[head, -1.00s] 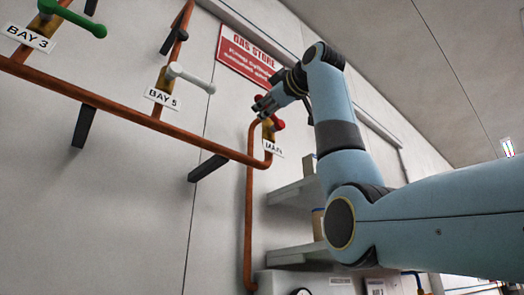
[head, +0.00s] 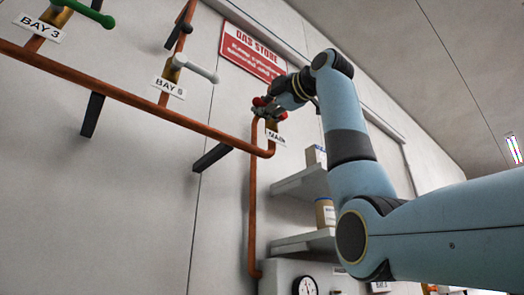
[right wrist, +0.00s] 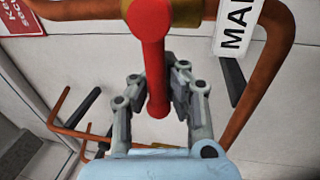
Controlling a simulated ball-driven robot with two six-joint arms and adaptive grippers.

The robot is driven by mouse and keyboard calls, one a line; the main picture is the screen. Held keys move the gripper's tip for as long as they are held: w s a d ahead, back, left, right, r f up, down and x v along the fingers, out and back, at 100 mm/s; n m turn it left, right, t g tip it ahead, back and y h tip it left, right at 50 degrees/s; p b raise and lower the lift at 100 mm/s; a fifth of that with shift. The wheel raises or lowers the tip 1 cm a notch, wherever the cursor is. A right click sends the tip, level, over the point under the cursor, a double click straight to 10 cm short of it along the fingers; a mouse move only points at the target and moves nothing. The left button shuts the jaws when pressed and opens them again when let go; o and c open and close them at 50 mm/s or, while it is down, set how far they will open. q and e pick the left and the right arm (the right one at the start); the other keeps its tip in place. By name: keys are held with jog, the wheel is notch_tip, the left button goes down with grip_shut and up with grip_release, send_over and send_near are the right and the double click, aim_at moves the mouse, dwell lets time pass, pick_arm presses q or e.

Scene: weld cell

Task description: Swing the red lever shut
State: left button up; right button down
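The red lever (right wrist: 153,55) belongs to the valve by the MAIN label (head: 275,138), at the right end of the copper pipe. In the right wrist view, the lever runs from its round hub at the top down between my fingers. In the head view, my right gripper (head: 268,108) covers much of the lever; red parts (head: 284,116) show around the fingers. My left gripper is not in view.
A green lever (head: 84,12) at BAY 3 and a white lever (head: 196,68) at BAY 5 sit left along the copper pipe (head: 130,98). A dark bracket (head: 212,157) juts out below. Shelves (head: 305,184) with containers and a gauge (head: 306,287) are below right.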

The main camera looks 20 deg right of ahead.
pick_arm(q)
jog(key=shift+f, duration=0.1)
pick_arm(e)
jog(key=shift+a+f, duration=0.2)
jog(key=shift+f, duration=0.15)
jog(key=c, duration=1.8)
grip_release()
jog(key=shift+c, duration=0.2)
jog(key=o, duration=0.6)
jog(key=shift+s+r, duration=0.35)
jog(key=shift+s, duration=0.4)
jog(key=shift+w, duration=0.3)
jog(key=shift+d, duration=0.15)
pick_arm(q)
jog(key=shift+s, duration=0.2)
pick_arm(e)
jog(key=v, duration=1.2)
jog(key=shift+f, duration=0.1)
